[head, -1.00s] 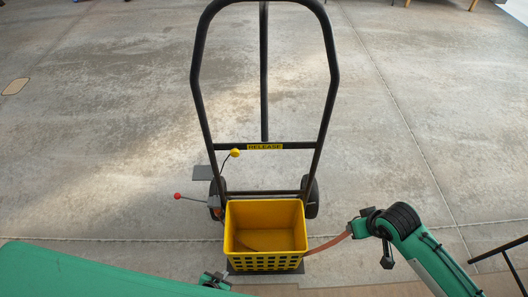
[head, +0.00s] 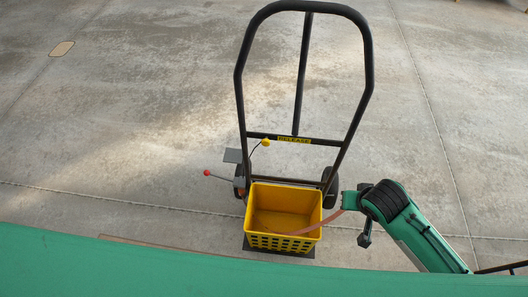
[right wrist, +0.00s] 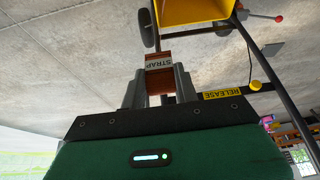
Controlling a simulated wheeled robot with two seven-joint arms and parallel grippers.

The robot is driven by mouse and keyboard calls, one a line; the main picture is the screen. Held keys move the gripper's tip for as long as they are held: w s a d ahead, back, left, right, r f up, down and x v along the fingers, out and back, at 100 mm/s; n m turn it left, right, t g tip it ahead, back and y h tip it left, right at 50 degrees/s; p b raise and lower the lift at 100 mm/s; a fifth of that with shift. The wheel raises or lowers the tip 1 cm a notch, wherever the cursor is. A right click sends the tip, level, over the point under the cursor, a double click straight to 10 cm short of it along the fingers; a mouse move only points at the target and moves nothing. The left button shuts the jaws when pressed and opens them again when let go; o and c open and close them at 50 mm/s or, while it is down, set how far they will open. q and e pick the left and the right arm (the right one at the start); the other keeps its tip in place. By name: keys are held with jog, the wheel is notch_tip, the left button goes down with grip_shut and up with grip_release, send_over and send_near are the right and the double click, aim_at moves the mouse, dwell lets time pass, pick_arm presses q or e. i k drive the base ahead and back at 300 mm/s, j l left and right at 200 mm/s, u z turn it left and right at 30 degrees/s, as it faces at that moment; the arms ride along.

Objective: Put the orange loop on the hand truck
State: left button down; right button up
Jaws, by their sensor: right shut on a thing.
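The black-framed hand truck (head: 240,85) stands upright, with a yellow basket (head: 257,241) low at its front. The orange loop (head: 338,216) is a thin orange-brown strap running from my right gripper to the basket. Part of it shows against the basket's inside; I cannot tell whether it rests there. My right gripper (right wrist: 160,82) is shut on the loop's grey "STRAP" tag part (right wrist: 159,62), which sits between the two fingers. In the head view this gripper is just right of the basket, its fingertips unclear. My left gripper is not in view.
A red-knobbed lever (head: 207,173) and a yellow-knobbed release cable (head: 265,142) stick out at the truck's left side. Black wheels (head: 329,187) flank its base. The concrete floor (head: 140,130) around the truck is clear. A broad green surface crosses the bottom of the head view.

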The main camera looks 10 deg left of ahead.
aim_at(233, 154)
jog(key=j+u, duration=0.25)
jog(key=u, duration=0.15)
jog(key=j+u, duration=0.25)
jog(key=u, duration=0.15)
jog(key=j+u, duration=0.25)
jog(key=u, duration=0.2)
jog(key=i+j, duration=1.15)
jog(key=i+z, duration=0.4)
jog(key=i+l+z, duration=0.1)
jog(key=z, duration=0.3)
jog(key=i+j+z, duration=0.15)
jog(key=i+z, duration=0.25)
jog(key=i+j+z, duration=0.2)
jog(key=z, duration=0.2)
jog(key=i+z, duration=0.15)
jog(key=z, duration=0.25)
jog(key=i+j+z, duration=0.15)
jog(key=z, duration=0.2)
jog(key=i+j+z, duration=0.15)
jog(key=z, duration=0.25)
jog(key=i+j+z, duration=0.1)
jog(key=j+z, duration=0.15)
jog(key=z, duration=0.15)
jog(key=i+j+z, duration=0.15)
jog(key=j+z, duration=0.25)
jog(key=i+j+z, duration=0.15)
jog(key=z, duration=0.25)
jog(key=j+z, duration=0.4)
jog(key=i+j, duration=0.05)
